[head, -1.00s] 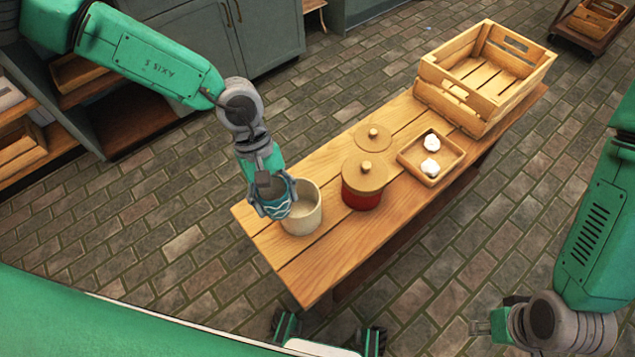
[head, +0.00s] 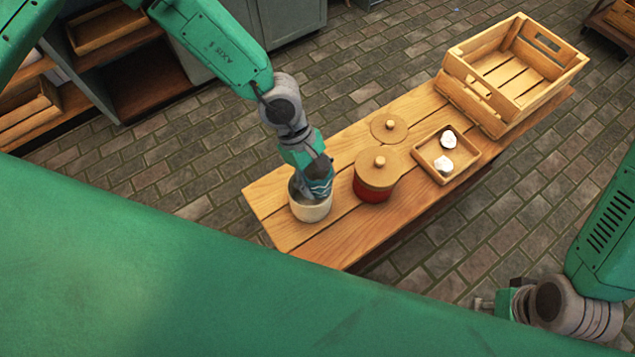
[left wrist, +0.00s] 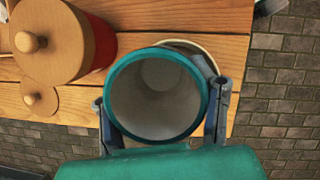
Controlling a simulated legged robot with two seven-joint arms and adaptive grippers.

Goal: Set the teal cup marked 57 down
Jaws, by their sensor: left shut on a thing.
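My left gripper (head: 308,187) is shut on a teal cup (head: 321,189) with a pale wavy band. The number on the cup cannot be read. In the left wrist view the cup (left wrist: 150,112) sits between the two fingers, its open mouth toward the camera and looking empty. In the head view the cup and fingers overlap the mouth of a cream pot (head: 311,211) at the bench's near left end. The pot's rim (left wrist: 203,52) shows behind the cup in the left wrist view. I cannot tell whether the cup is above or inside it. My right gripper (head: 488,303) is at lower right, away from the bench.
On the wooden bench (head: 265,195) stand a red lidded pot (head: 372,190), a round wooden lid (head: 389,127), a small tray (head: 429,162) with two white lumps and a large slatted crate (head: 476,91). Bare planks lie in front of the red pot.

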